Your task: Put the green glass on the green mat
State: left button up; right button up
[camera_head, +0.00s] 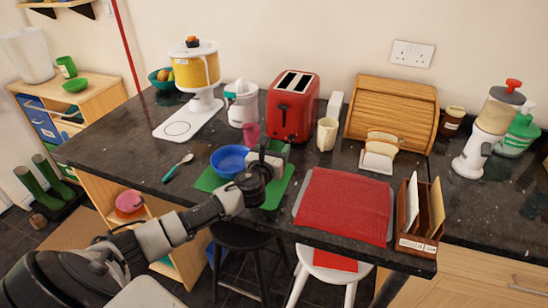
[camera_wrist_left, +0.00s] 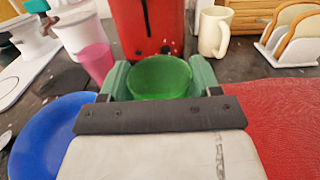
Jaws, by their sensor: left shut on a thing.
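The green glass (camera_wrist_left: 160,77) is between the fingers of my left gripper (camera_wrist_left: 161,80) in the left wrist view, its round rim facing the camera. In the head view my left gripper (camera_head: 272,154) is over the back part of the green mat (camera_head: 208,181) and mostly hides the glass. Whether the glass touches the surface below cannot be told. A blue bowl (camera_head: 229,160) stands on the left part of the mat; my left arm covers part of the mat's front. My right gripper is not in view.
A pink cup (camera_head: 251,132) and a red toaster (camera_head: 292,106) stand just behind the gripper. A cream mug (camera_head: 327,134) is to the right. A red mat (camera_head: 343,206) lies right of the green one.

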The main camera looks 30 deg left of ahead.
pick_arm(q)
jog(key=shift+f, duration=1.35)
jog(key=o, duration=0.7)
jog(key=shift+f, duration=0.1)
jog(key=b+v, duration=0.1)
jog(key=v, duration=1.1)
jog(key=shift+s, duration=0.1)
jog(key=shift+s, duration=0.1)
